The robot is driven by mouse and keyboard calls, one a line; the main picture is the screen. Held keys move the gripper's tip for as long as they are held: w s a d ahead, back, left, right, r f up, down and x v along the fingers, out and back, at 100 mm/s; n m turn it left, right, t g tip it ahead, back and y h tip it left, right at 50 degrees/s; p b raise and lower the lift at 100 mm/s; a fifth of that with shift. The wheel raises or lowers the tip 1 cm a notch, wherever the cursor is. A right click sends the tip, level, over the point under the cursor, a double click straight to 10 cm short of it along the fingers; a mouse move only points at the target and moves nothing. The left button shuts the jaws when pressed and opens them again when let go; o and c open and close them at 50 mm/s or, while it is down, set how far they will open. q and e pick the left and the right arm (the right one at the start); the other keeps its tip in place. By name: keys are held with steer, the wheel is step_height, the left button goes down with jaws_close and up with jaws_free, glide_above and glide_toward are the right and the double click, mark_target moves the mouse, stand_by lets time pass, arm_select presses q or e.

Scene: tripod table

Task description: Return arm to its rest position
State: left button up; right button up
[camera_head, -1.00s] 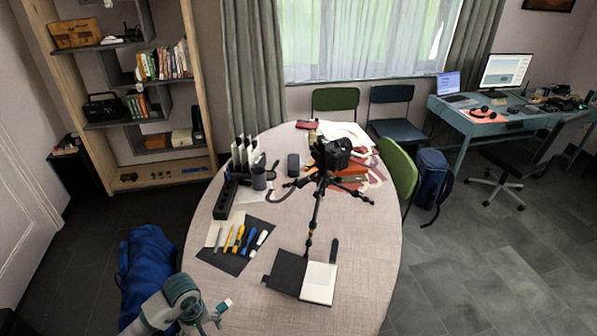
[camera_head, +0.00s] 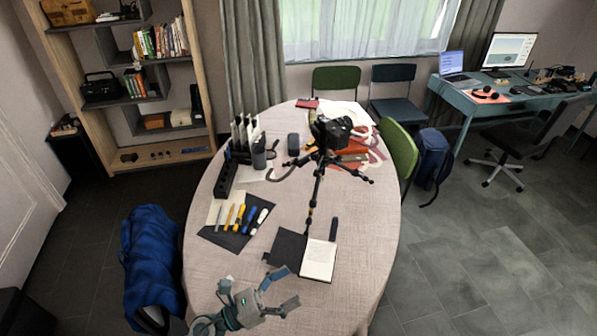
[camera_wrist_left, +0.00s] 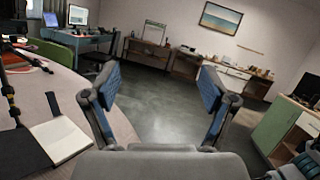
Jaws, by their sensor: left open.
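My left gripper (camera_head: 283,290) is at the near edge of the oval table (camera_head: 245,275) in the head view. Its two fingers are spread apart with nothing between them. In the left wrist view the open left gripper (camera_wrist_left: 155,95) faces the room beyond the table. The open notebook (camera_head: 318,260) lies on the table just beyond the fingers, apart from them. A tripod (camera_head: 314,195) with a black camera (camera_head: 333,131) stands upright on the table.
Pens and tools (camera_head: 241,217) lie on a dark mat left of the notebook. A blue bag (camera_head: 150,260) stands on the floor left of the table. A green chair (camera_head: 400,150) is at the table's right side.

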arm_select(q)
steer(key=w+a+n+t+y, duration=0.5)
steer(key=a+n+t+y, duration=0.45)
steer(key=n, duration=1.05)
steer(key=s+a+f+n+g+y, duration=0.2)
steer(key=a+f+n+y, duration=0.2)
steer(key=f+n+y, duration=0.35)
steer(key=s+a+f+n+g+y, duration=0.2)
steer(key=a+f+n+y, duration=0.25)
steer(key=f+n, duration=0.5)
steer(key=s+f+n+g+h, duration=0.1)
steer(key=s+f+n+g, duration=0.35)
steer(key=s+f, duration=0.4)
steer(key=s+f+n+g+h, duration=0.1)
steer(key=s+f+n+g, duration=0.2)
steer(key=s+f+g, duration=0.55)
steer(key=s+f, duration=0.3)
steer(key=f, duration=1)
steer(key=s+f, duration=0.4)
steer(key=f, duration=0.9)
steer(key=shift+s+f+t, duration=0.3)
steer(key=shift+f+t, duration=0.05)
steer(key=shift+f, duration=0.05)
